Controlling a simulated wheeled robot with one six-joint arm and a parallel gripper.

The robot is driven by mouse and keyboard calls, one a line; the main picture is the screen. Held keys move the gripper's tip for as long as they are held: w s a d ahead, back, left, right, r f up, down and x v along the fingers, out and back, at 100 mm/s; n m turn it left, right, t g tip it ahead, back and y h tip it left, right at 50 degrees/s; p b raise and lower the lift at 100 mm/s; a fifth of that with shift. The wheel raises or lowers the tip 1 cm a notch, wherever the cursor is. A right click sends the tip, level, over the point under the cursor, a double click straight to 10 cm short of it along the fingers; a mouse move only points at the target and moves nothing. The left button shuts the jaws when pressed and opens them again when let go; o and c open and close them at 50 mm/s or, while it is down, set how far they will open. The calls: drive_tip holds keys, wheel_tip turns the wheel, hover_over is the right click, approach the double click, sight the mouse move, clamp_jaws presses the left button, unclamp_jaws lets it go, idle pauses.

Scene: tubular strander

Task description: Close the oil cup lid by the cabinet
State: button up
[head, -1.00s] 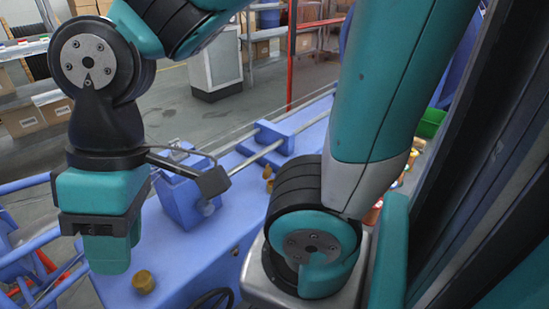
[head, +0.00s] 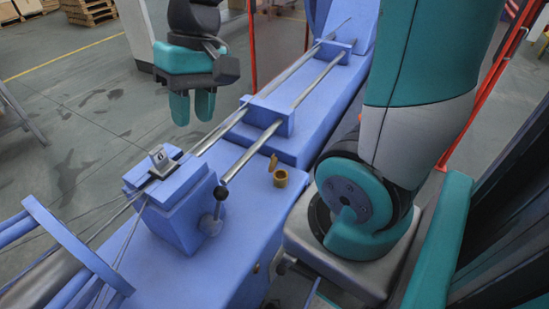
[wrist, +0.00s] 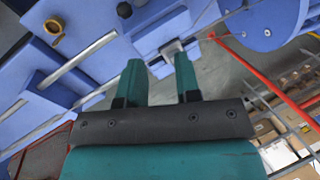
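A small brass oil cup (head: 280,178) stands on the blue machine bed, right of the two steel rods. Its lid (head: 273,162) stands up, open, at the cup's far-left rim. My gripper (head: 192,106) hangs above and left of the rods, apart from the cup, fingers pointing down. In the wrist view the gripper (wrist: 159,82) is open, with a clear gap and nothing between its fingers. The oil cup also shows there at the upper left (wrist: 54,28), well off to the side of the fingers.
A blue clamp block (head: 180,200) with a black-knobbed lever (head: 219,203) stands nearer on the bed. Another blue block (head: 268,115) carries the rods beyond. A red post (head: 252,45) rises behind my gripper. Grey floor lies open at left.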

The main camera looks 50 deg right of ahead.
drive_tip(key=w+d+f+m+b, duration=0.1)
drive_tip(key=w+d+f+m, duration=0.1)
drive_tip(key=d+f+m, duration=0.3)
drive_tip(key=w+d+m+b, duration=0.1)
drive_tip(key=w+d+m, duration=0.1)
drive_tip(key=d, duration=0.6)
drive_tip(key=m+y+b, duration=0.1)
drive_tip(key=m+b, duration=0.1)
drive_tip(key=m, duration=0.6)
approach(273, 155)
drive_tip(key=shift+g, duration=0.3)
drive_tip(key=x, duration=0.3)
drive_tip(key=b+x, duration=0.1)
drive_tip(key=x, duration=0.6)
drive_tip(key=shift+w+f, duration=0.2)
drive_tip(key=shift+w, duration=0.1)
clamp_jaws()
